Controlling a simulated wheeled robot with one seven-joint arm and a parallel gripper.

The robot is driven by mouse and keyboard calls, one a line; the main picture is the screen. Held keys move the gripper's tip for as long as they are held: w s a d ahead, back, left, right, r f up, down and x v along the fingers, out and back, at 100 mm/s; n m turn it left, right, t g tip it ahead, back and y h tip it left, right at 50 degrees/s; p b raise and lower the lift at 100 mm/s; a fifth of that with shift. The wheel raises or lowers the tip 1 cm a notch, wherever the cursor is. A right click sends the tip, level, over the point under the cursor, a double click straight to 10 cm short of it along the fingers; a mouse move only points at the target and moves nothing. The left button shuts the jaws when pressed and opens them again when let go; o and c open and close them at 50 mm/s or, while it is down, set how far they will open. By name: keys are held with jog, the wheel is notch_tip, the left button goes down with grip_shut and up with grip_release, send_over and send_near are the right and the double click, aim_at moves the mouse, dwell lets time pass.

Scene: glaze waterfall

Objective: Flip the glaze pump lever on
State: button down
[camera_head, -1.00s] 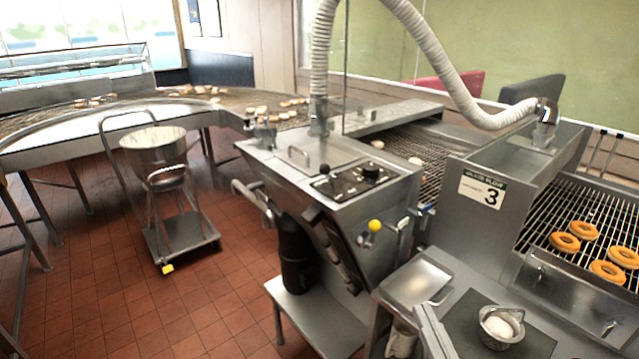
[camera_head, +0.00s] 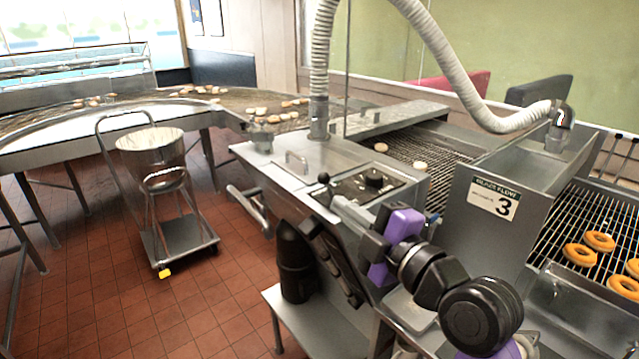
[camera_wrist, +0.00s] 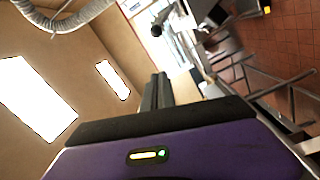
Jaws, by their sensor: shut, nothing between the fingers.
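A lever with a black ball knob (camera_head: 323,178) stands up at the left edge of the control panel on the steel glaze machine. It appears in the wrist view as a dark ball (camera_wrist: 157,30) beyond the fingertips. I cannot tell whether the fingers touch the lever. My purple wrist and black arm hide the machine's right front.
The control panel (camera_head: 362,188) has a round black dial (camera_head: 374,177). A white hose (camera_head: 455,75) arches over the machine. A sign with a 3 (camera_head: 495,199) marks the right housing. A wheeled bowl cart (camera_head: 155,155) stands left, with open floor around it.

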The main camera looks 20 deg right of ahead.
aim_at(327, 187)
jog(key=shift+a+f+n, duration=0.25)
jog(key=shift+f+n, duration=0.15)
jog(key=shift+n, duration=0.3)
jog(key=shift+w+d+f+p, duration=0.15)
jog(key=shift+w+p, duration=0.6)
jog(key=shift+w, duration=1.15)
jog(key=shift+w+d+f+p, duration=0.15)
jog(key=shift+w+p, duration=0.55)
jog(key=shift+w, duration=1.2)
jog(key=shift+w+d+f+p, duration=0.15)
jog(key=shift+w+p, duration=0.6)
jog(key=shift+w, duration=1.15)
jog(key=shift+d, duration=0.1)
